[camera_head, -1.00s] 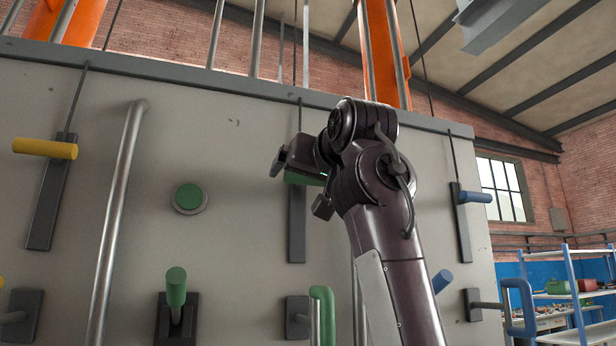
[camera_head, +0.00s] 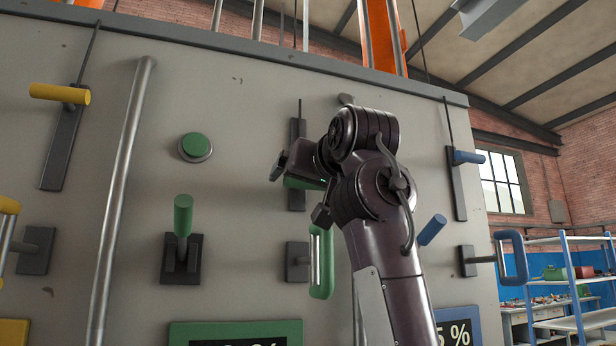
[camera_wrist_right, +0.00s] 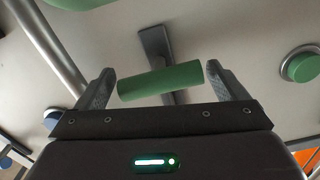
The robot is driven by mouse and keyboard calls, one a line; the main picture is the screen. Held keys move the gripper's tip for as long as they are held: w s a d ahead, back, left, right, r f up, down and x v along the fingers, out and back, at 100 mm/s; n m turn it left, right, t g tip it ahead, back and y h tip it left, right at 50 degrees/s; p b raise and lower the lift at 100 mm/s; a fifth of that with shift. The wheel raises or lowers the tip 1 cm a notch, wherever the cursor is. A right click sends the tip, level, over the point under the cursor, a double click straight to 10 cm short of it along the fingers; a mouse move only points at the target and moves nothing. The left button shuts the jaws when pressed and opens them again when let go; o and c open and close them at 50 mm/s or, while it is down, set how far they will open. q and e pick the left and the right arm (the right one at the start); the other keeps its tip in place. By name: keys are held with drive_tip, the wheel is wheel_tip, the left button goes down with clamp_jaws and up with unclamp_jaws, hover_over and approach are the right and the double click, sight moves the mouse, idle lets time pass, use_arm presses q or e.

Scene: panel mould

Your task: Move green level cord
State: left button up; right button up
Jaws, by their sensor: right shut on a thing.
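The green level cord handle (camera_head: 303,183) is a short green cylinder in front of a dark vertical plate (camera_head: 298,140) on the grey panel. My right gripper (camera_head: 298,190) is at this handle and hides much of it in the head view. In the right wrist view the green handle (camera_wrist_right: 160,80) lies crosswise between the two fingers of my right gripper (camera_wrist_right: 160,88), with its ends at the fingers. The right gripper is shut on it. My left gripper is not in view.
Around it on the panel are a green button (camera_head: 195,147), a green lever (camera_head: 183,215) and a green loop handle (camera_head: 321,262). A yellow handle (camera_head: 60,94) and a long metal bar (camera_head: 122,190) are left. Blue handles (camera_head: 469,157) are right, with shelves (camera_head: 570,270) beyond.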

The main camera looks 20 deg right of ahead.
drive_tip(key=shift+w+a+f, duration=0.1)
drive_tip(key=shift+w+f, duration=0.05)
drive_tip(key=shift+f, duration=0.15)
drive_tip(key=o, duration=1.1)
drive_tip(key=s+b, duration=0.2)
drive_tip(key=s, duration=0.4)
drive_tip(key=shift+s+b, duration=0.3)
drive_tip(key=shift+s, duration=0.05)
drive_tip(key=shift+s+d, duration=0.2)
drive_tip(key=shift+s, duration=0.35)
